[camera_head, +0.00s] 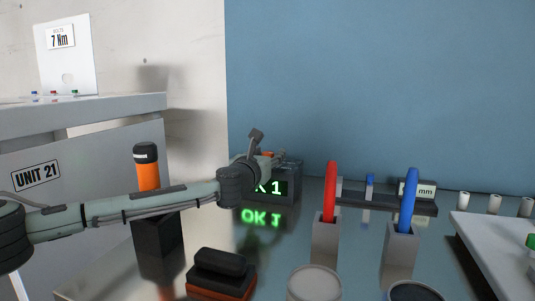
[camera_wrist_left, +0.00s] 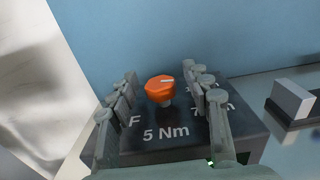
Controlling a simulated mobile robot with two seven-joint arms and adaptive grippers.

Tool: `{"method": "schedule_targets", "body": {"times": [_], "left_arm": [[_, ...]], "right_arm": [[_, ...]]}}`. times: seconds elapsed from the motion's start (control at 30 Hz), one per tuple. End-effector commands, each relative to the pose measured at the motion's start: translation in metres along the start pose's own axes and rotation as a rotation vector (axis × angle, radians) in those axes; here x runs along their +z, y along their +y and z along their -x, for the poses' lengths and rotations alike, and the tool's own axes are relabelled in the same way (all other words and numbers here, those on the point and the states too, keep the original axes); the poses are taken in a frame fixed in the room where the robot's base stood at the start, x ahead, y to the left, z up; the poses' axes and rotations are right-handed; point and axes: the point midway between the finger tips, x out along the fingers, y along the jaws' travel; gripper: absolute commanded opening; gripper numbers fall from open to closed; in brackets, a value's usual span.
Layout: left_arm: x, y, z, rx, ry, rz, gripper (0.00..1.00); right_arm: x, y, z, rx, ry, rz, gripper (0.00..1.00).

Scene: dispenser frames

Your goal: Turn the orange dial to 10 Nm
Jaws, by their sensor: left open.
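The orange dial (camera_wrist_left: 160,88) sits on top of a dark box (camera_wrist_left: 166,133) in the left wrist view. The pale line on its top points to the right. The print "5 Nm" shows in front of the dial, an "F" to the left, and partly hidden print to the right. My left gripper (camera_wrist_left: 163,95) is open, with a finger on either side of the dial and visible gaps between them. In the head view my left gripper (camera_head: 268,158) is over the box (camera_head: 292,171), covering most of the dial. My right gripper is not in view.
The box's green display (camera_head: 275,187) is partly covered by my arm. An orange bottle-like tool (camera_head: 148,175), red (camera_head: 330,190) and blue (camera_head: 409,200) handled tools in holders stand nearby. A gauge block (camera_wrist_left: 293,98) lies right.

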Motion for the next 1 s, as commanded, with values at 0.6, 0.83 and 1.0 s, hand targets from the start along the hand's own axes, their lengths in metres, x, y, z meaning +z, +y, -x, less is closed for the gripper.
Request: {"method": "schedule_targets", "body": {"times": [0.6, 0.83, 1.0], "left_arm": [[-0.0002, 0.0, -0.0019, 0.0, 0.0, 0.0, 0.08], [-0.0003, -0.0001, -0.0019, 0.007, 0.0, 0.001, 0.0], [-0.0008, -0.0011, -0.0019, 0.053, 0.001, 0.002, 0.0]], "right_arm": [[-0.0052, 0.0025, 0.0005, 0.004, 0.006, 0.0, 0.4], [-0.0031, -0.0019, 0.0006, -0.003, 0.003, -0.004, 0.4], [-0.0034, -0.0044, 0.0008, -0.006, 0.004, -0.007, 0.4]]}}
